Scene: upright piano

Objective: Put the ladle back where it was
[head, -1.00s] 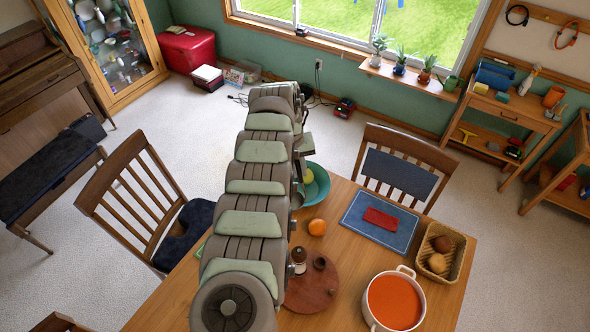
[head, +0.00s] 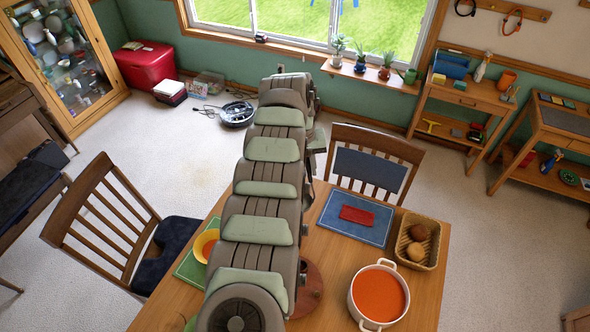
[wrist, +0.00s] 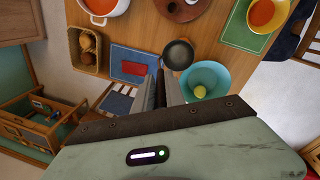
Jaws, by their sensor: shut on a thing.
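My gripper (wrist: 160,80) shows in the wrist view, its two fingers close together and shut on the ladle. The ladle (wrist: 177,54) has a dark round bowl, seen just beyond the fingertips; its handle is mostly hidden between the fingers. It is over the table, between the blue placemat and the teal bowl in that view. In the head view my arm hides the gripper and the ladle. The white pot of orange-red soup (head: 378,293) stands on the table at the front right; its edge also shows in the wrist view (wrist: 105,8).
A bread basket (head: 417,241), a blue placemat (head: 357,217) with a red cloth (head: 357,215) and a round wooden board (head: 310,290) are on the table. The teal bowl (wrist: 206,78) holds something yellow. Chairs stand around.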

